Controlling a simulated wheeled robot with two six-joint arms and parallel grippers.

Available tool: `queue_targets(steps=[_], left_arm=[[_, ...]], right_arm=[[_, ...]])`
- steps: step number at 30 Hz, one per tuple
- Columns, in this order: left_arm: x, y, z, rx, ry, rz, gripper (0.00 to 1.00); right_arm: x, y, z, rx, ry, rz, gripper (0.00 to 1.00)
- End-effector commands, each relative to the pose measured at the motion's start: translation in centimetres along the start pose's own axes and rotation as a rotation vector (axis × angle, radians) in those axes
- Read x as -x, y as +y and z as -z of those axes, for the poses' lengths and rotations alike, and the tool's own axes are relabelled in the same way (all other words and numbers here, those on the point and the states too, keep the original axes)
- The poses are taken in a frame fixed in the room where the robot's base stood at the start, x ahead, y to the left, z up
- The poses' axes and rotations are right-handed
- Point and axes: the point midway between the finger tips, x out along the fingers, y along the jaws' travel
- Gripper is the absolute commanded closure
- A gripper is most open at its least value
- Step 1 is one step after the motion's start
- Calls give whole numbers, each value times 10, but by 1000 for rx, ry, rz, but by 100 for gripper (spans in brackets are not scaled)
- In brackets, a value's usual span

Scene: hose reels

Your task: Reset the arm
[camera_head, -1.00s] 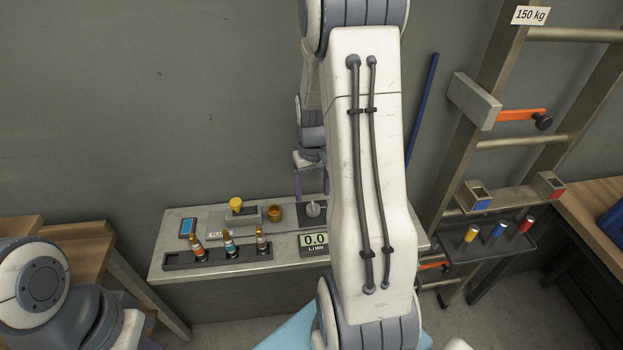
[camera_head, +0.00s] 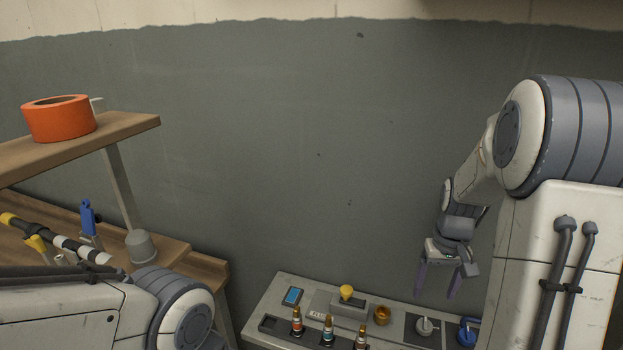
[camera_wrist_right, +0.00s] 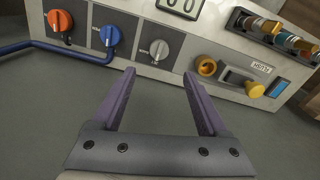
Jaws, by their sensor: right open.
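My right gripper (camera_head: 437,281) hangs in the air at the right of the head view, above and behind the bench panel (camera_head: 262,302). Its two purple fingers are apart with nothing between them. In the right wrist view the open gripper (camera_wrist_right: 157,78) points toward the panel's grey knob (camera_wrist_right: 159,49), with a gap before it. My left arm shows at the lower left of the head view, but its gripper is out of the picture.
At left, an orange roll (camera_head: 58,118) sits on a wooden shelf (camera_head: 140,122). The wall between is bare.

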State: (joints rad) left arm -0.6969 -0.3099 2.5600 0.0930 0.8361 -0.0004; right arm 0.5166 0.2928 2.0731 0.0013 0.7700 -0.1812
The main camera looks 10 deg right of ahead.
Motion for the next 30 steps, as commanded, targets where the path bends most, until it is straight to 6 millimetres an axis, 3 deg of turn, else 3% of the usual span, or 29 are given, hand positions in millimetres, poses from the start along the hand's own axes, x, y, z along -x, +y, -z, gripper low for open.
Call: queue_targets(steps=[4, 8, 12, 16, 21, 24, 30], left_arm=[[0, 0, 0, 0, 0, 0, 100], [0, 0, 0, 0, 0, 0, 100], [0, 0, 0, 0, 0, 0, 100], [0, 0, 0, 0, 0, 0, 100], [0, 0, 0, 0, 0, 0, 100], [0, 0, 0, 0, 0, 0, 100], [0, 0, 0, 0, 0, 0, 100]], right_arm=[[8, -36, -7, 79, 7, 5, 24], [23, -104, -33, 236, 17, 17, 24], [37, -173, -85, 437, 22, 35, 24], [46, -216, -145, 621, 24, 55, 24], [50, -239, -217, 827, 18, 79, 24], [50, -241, -245, 908, 14, 88, 24], [50, -240, -267, 972, 9, 95, 24]])
